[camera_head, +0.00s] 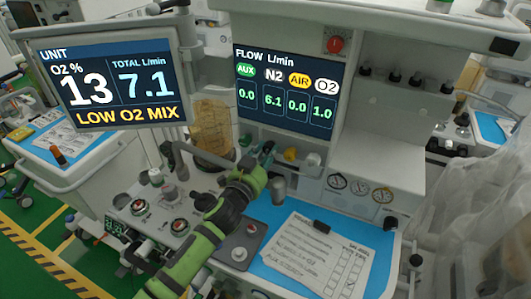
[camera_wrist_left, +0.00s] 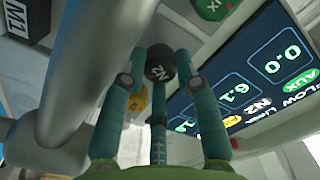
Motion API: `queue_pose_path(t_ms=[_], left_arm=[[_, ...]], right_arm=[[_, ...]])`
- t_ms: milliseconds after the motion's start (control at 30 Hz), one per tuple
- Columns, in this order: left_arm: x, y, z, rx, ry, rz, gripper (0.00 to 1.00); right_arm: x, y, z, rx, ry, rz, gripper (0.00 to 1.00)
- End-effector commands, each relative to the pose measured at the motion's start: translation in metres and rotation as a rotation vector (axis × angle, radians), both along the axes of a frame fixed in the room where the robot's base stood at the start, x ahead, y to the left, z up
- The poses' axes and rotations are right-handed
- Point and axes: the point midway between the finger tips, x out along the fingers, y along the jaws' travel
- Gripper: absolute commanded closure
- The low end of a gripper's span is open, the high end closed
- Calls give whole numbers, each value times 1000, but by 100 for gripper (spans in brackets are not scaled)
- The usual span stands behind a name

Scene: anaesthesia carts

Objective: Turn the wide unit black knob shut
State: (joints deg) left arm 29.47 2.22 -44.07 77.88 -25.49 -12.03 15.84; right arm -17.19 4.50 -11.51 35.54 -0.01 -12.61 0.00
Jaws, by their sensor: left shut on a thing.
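The wide unit (camera_head: 380,150) stands in the middle of the head view, with a flow screen (camera_head: 288,89) reading AUX 0.0, N2 6.1, AIR 0.0 and O2 1.0. The black knob (camera_wrist_left: 160,63), marked N2, shows end-on in the left wrist view. My left gripper (camera_head: 266,160) reaches up to the row of knobs under the screen. Its fingers (camera_wrist_left: 160,75) are shut around the black knob, with fingertips on both sides of it. In the head view the gripper hides most of the black knob. My right gripper is in neither view.
A yellow knob (camera_head: 290,154) sits just right of my gripper. A green knob (camera_wrist_left: 213,6) is near the top of the wrist view. A grey pipe (camera_wrist_left: 75,75) runs close beside the fingers. A paper sheet (camera_head: 318,258) lies on the blue worktop (camera_head: 262,213).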

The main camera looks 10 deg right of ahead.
Motion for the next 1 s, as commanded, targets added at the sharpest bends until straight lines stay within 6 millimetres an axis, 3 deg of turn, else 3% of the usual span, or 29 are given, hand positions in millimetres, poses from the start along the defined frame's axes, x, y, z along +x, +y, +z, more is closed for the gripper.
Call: queue_pose_path(t_ms=[33, 167, 200, 233, 767, 1000], left_arm=[[1, -2, 10, -10, -17, -5, 100], [1, -2, 11, -11, -17, -5, 100], [1, -2, 10, -11, -17, -5, 57], [1, -2, 10, -11, -17, -5, 45], [0, -1, 3, -10, 1, -2, 45], [1, 0, 2, -166, 107, 0, 45]], right_arm=[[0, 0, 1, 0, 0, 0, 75], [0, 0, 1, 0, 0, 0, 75], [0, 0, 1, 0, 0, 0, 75], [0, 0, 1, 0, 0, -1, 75], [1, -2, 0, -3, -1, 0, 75], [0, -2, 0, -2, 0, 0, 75]])
